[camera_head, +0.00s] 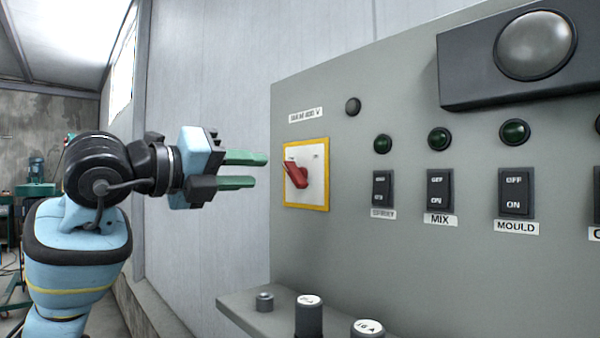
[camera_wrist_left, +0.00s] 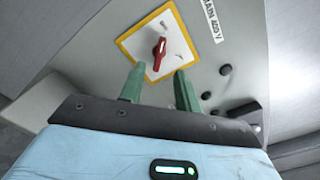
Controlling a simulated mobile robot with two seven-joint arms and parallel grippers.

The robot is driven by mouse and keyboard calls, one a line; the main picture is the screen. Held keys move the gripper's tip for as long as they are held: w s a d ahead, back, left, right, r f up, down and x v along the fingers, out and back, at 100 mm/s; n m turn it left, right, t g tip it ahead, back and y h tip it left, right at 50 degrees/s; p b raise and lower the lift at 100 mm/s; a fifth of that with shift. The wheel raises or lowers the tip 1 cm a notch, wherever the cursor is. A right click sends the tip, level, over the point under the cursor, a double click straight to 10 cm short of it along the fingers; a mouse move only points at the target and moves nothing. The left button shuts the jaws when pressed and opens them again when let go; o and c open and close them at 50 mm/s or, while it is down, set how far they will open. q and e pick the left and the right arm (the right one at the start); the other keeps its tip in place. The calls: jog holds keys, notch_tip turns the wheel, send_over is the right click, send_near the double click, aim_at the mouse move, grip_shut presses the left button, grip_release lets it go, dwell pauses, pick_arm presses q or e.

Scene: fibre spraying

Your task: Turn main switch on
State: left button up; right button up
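The main switch is a red rotary handle (camera_head: 296,175) on a white plate with a yellow border (camera_head: 308,207), at the left end of the grey control panel (camera_head: 340,250). The handle is tilted. My left gripper (camera_head: 262,171) points at the switch from the left, its two green fingers apart with nothing between them. In the left wrist view the red handle (camera_wrist_left: 159,48) shows beyond the gap between the open fingers (camera_wrist_left: 158,80). The fingertips appear short of the handle and not touching it. My right gripper is not in view.
Black rocker switches labelled MIX (camera_head: 440,190) and MOULD (camera_head: 516,193) sit right of the main switch, with dark green lamps above. A dark box with a round lamp (camera_head: 535,45) juts out at top right. A ledge with knobs (camera_head: 309,317) sticks out below.

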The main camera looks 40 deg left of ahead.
aim_at(288, 171)
pick_arm(q)
jog(key=w, duration=0.2)
jog(key=w+p, duration=0.1)
jog(key=w, duration=0.3)
jog(key=shift+w+d+r+p, duration=0.1)
jog(key=shift+w+d+p, duration=0.1)
jog(key=shift+d+p, duration=0.1)
jog(key=shift+w, duration=0.65)
grip_shut()
